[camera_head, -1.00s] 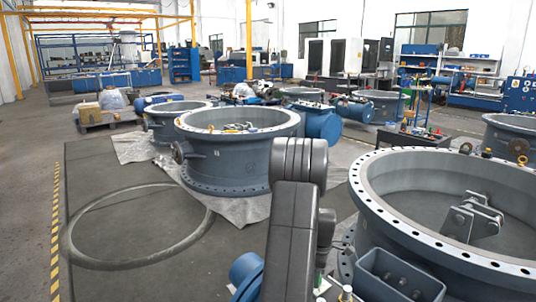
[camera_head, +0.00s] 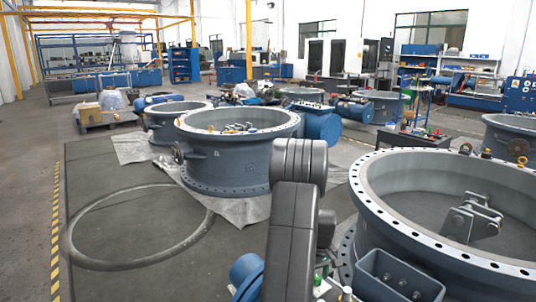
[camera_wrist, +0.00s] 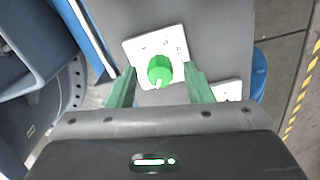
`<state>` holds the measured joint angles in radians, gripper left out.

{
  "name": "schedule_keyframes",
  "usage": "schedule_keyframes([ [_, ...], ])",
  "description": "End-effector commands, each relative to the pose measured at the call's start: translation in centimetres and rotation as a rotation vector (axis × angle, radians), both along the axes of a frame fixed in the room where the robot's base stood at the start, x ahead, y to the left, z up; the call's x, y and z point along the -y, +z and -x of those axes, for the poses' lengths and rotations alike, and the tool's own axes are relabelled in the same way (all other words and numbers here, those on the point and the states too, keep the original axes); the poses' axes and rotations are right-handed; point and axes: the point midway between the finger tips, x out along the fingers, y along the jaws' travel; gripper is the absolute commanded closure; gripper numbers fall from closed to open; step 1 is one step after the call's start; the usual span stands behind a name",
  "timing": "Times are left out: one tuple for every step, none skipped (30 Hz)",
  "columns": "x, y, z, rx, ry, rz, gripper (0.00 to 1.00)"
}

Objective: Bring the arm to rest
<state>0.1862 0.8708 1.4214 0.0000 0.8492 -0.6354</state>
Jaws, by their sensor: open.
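My gripper (camera_wrist: 160,88) shows in the wrist view, with its two green fingers spread apart. Between and just beyond the fingers is a green round knob (camera_wrist: 160,69) on a white square plate (camera_wrist: 138,48). The plate sits on a grey surface. I cannot tell the gap between the fingertips and the knob, and nothing is seen gripped. In the head view my grey arm rises at the lower middle, and the gripper itself is hidden there.
A large grey-blue valve body (camera_head: 385,215) stands close on the right of my arm. Another valve ring (camera_head: 235,160) stands ahead on a sheet. A thin ring (camera_head: 85,262) lies on the dark floor at left, where there is free room. Part of a second white plate (camera_wrist: 227,91) shows in the wrist view.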

Motion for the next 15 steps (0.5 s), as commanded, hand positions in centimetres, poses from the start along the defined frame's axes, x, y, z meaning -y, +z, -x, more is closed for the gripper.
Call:
schedule_keyframes([
  [0.0,0.02,0.01,0.0,-0.034,0.0,0.54],
  [0.0,0.02,0.01,0.0,-0.057,0.0,0.54],
  [0.0,0.02,0.01,0.0,-0.086,0.0,0.54],
  [0.0,0.02,0.01,0.0,-0.106,0.0,0.54],
  [0.0,0.02,0.01,0.0,-0.125,0.0,0.54],
  [0.0,0.02,0.01,0.0,-0.149,0.0,0.54],
  [0.0,0.02,0.01,0.0,-0.164,0.0,0.54],
  [0.0,0.01,0.01,0.0,-0.179,0.0,0.54],
  [0.0,0.01,0.01,0.0,-0.195,0.0,0.54],
  [0.0,0.01,0.01,0.0,-0.207,0.0,0.54],
  [0.0,0.01,0.01,0.0,-0.215,0.0,0.54],
  [0.0,0.0,0.01,0.0,-0.225,0.0,0.54],
  [0.0,0.0,0.01,0.0,-0.232,0.0,0.54],
  [0.0,0.0,0.01,0.0,-0.236,0.0,0.54],
  [0.0,0.0,0.01,0.0,-0.24,0.0,0.54],
])
